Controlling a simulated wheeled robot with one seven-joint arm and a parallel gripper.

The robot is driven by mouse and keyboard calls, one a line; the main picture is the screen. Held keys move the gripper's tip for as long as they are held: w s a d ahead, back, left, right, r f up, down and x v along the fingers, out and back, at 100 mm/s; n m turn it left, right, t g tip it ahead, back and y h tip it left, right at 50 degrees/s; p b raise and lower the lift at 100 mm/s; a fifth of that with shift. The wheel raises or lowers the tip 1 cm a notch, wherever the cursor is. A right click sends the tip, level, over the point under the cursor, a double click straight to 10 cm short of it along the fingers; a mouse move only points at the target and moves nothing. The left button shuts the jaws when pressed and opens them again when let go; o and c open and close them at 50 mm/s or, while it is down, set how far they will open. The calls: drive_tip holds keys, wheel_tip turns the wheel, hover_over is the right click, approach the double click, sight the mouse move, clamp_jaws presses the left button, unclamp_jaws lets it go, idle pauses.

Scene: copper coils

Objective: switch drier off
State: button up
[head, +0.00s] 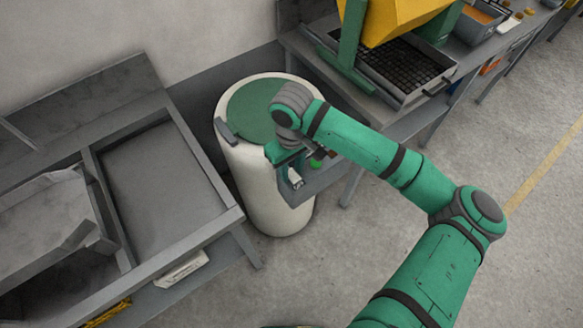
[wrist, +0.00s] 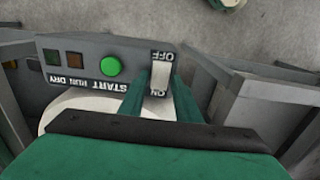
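The drier (head: 262,195) is a white cylinder with a green lid, and it stands between two benches. A grey control box (head: 325,176) is on its side, partly hidden by my arm in the head view. In the wrist view the control panel (wrist: 90,48) is upside down. Its white switch (wrist: 160,76) lies between the labels OFF and ON; its tilt is unclear. A green START button (wrist: 111,66) is beside it. My gripper (wrist: 161,88) is at the panel, its teal fingers apart on either side of the switch. I cannot tell whether they touch it.
A grey bench with a sink-like recess (head: 160,170) stands at the left. Another bench at the right holds a yellow hopper (head: 395,20) over a dark grated tray (head: 400,65). The floor (head: 520,130) at the right is clear.

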clamp_jaws()
drive_tip(key=shift+s+d+t+y, duration=0.15)
drive_tip(key=shift+s+t+y, duration=0.05)
drive_tip(key=shift+t+y, duration=0.4)
drive_tip(key=shift+s+d+t+y, duration=0.1)
drive_tip(key=shift+s+t+y, duration=0.1)
drive_tip(key=shift+t+y, duration=0.35)
drive_tip(key=shift+t, duration=0.25)
drive_tip(key=shift+o, duration=2.1)
unclamp_jaws()
drive_tip(key=shift+r, duration=0.1)
